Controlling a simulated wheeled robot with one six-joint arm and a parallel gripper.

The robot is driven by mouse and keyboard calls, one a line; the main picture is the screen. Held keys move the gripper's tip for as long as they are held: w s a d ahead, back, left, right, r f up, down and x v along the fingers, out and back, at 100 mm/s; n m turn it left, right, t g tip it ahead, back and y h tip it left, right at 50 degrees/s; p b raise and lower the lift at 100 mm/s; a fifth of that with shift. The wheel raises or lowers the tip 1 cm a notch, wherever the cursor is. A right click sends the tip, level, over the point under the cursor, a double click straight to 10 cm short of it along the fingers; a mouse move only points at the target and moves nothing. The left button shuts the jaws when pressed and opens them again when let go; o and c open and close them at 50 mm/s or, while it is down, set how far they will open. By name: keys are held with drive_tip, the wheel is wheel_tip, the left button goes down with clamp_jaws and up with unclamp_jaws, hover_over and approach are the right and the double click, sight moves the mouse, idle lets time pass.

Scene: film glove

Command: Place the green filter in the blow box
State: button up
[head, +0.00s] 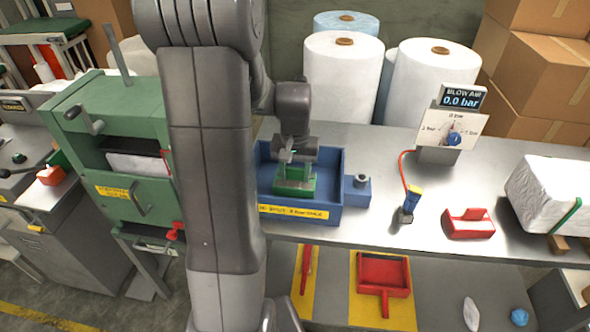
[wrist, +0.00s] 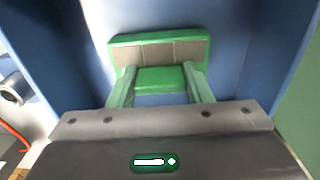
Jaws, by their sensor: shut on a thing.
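The blue blow box (head: 332,180) stands open-topped on the bench, with a yellow label on its front wall. The green filter (head: 295,182) is inside the box outline, low between its walls. In the wrist view the filter (wrist: 160,78) shows a green frame with grey panels and a green grip block. My gripper (head: 297,157) points down over the box and is shut on the filter's grip. Blue walls (wrist: 75,60) rise on both sides of it in the wrist view. Whether the filter touches the box floor cannot be told.
A blue port (head: 357,190) sticks out at the box's right side. An air gauge (head: 452,128) with red hose reads 0.0 bar. A blue nozzle (head: 409,204) and a red holder (head: 468,223) stand on the bench. A green machine (head: 125,160) stands at left.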

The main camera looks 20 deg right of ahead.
sight(295, 169)
drive_tip(key=shift+f, duration=0.1)
drive_tip(key=shift+f, duration=0.15)
drive_tip(key=o, duration=1)
drive_tip(key=shift+o, duration=0.2)
drive_tip(key=shift+r, duration=0.2)
wheel_tip(295, 169, up, 12)
drive_tip(key=shift+r, duration=0.1)
